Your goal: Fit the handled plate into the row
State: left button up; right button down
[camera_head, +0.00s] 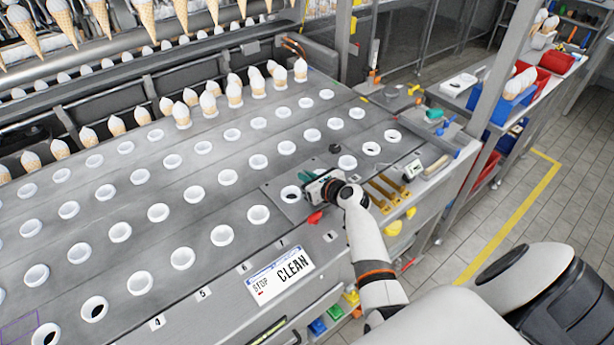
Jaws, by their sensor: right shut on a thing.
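The handled plate (272,187) is a grey slat piece lying at the right front part of the conveyor table, beside the rows of white ring holders (228,177). One white-rimmed hole (291,194) shows at its left. My right gripper (318,187) is over the plate and shut on its handle, which is mostly hidden behind the gripper. The plate looks about level with the surface around it; I cannot tell whether it is fully seated. My left gripper is not in view.
A red piece (315,217) and a green piece (312,175) lie close to the gripper. Yellow tools (384,190) lie to its right. A "STOP CLEAN" sign (281,275) is on the front edge. Filled cones (235,92) stand at the back. A blue bin (510,104) is at the right.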

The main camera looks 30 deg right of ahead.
jog(key=shift+f, duration=0.2)
jog(key=c, duration=1.5)
grip_release()
jog(key=shift+c, duration=0.2)
jog(key=shift+o, duration=0.4)
jog(key=shift+s+f, duration=0.1)
jog(key=shift+f, duration=0.1)
jog(key=b+v, duration=0.1)
jog(key=v, duration=1.1)
jog(key=shift+r, duration=0.2)
